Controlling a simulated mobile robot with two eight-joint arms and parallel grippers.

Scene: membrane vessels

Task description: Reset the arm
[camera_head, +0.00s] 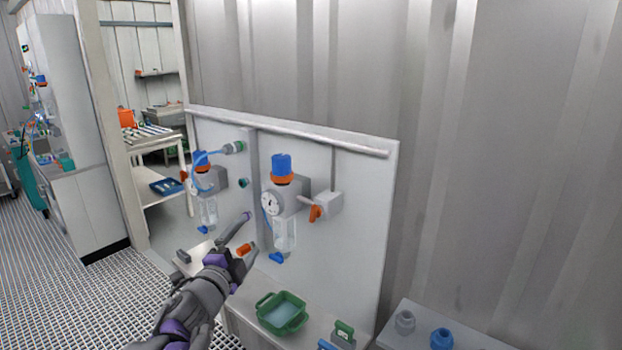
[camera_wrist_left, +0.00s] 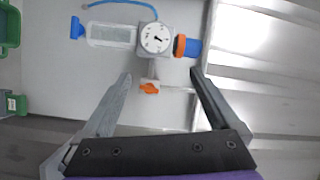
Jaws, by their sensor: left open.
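My left gripper (camera_head: 249,231) is in front of the white panel (camera_head: 350,200), with its arm coming up from the bottom left. In the left wrist view its two fingers (camera_wrist_left: 160,76) are spread apart with nothing between the tips. A filter-regulator unit with a round gauge (camera_head: 270,204) and blue knob is mounted on the panel, above and right of the gripper in the head view. In the wrist view the gauge (camera_wrist_left: 155,37) and an orange valve handle (camera_wrist_left: 149,88) lie beyond the fingers, apart from them as far as I can tell. My right gripper is out of view.
A second regulator unit (camera_head: 207,183) with a blue hose hangs left on the panel. Below, a green tray (camera_head: 282,313) sits on the bench, with a green-handled item (camera_head: 343,333) nearby. Grey and blue fittings (camera_head: 442,339) stand at lower right. Open grated floor (camera_head: 80,280) lies left.

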